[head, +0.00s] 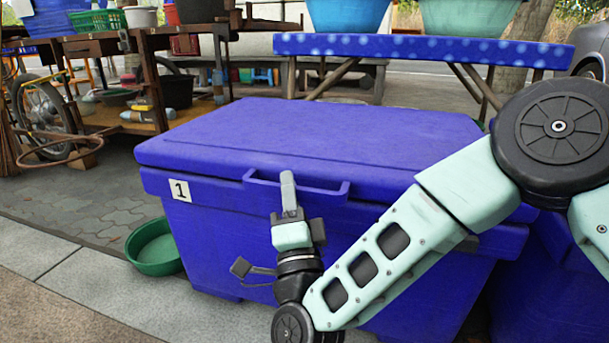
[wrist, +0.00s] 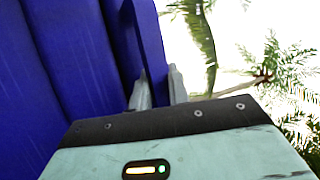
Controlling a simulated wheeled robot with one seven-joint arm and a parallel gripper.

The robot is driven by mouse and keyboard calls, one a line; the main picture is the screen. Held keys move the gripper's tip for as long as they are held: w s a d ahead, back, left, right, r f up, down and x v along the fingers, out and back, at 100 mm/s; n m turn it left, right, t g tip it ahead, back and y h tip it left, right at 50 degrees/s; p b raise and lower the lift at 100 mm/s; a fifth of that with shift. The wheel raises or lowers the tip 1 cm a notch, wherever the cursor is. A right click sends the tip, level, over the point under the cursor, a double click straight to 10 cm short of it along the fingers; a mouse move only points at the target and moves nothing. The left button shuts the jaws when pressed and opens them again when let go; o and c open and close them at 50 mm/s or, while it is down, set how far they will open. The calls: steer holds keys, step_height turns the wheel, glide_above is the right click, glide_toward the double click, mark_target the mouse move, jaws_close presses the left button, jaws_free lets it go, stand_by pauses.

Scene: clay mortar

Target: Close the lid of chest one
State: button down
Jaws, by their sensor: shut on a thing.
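Chest one (head: 215,235) is a large blue chest with a white label reading "1" on its front left. Its blue lid (head: 320,135) lies over the top, down on or very close to the body's rim; I cannot tell whether a small gap is left. A blue bar handle (head: 330,190) sticks out from the lid's front edge. My gripper (head: 289,195) is at this handle, in front of the chest. In the wrist view, my gripper's fingers (wrist: 158,88) stand on either side of the handle bar (wrist: 150,45) and are shut on it.
A green basin (head: 154,262) stands on the pavement left of the chest. A blue dotted bench (head: 420,46) with large tubs stands behind. Another blue chest (head: 545,280) is at the right, partly behind my arm. The pavement at front left is clear.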

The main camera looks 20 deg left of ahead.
steer(key=shift+s+f, duration=0.2)
steer(key=shift+f, duration=0.55)
steer(key=c, duration=1.3)
jaws_free()
steer(key=shift+f, duration=0.1)
steer(key=shift+c, duration=0.2)
steer(key=shift+w+r, duration=0.1)
steer(key=shift+r, duration=0.1)
steer(key=shift+r, duration=0.1)
steer(key=v, duration=1.7)
steer(key=shift+d+f, duration=0.15)
steer(key=shift+f, duration=0.1)
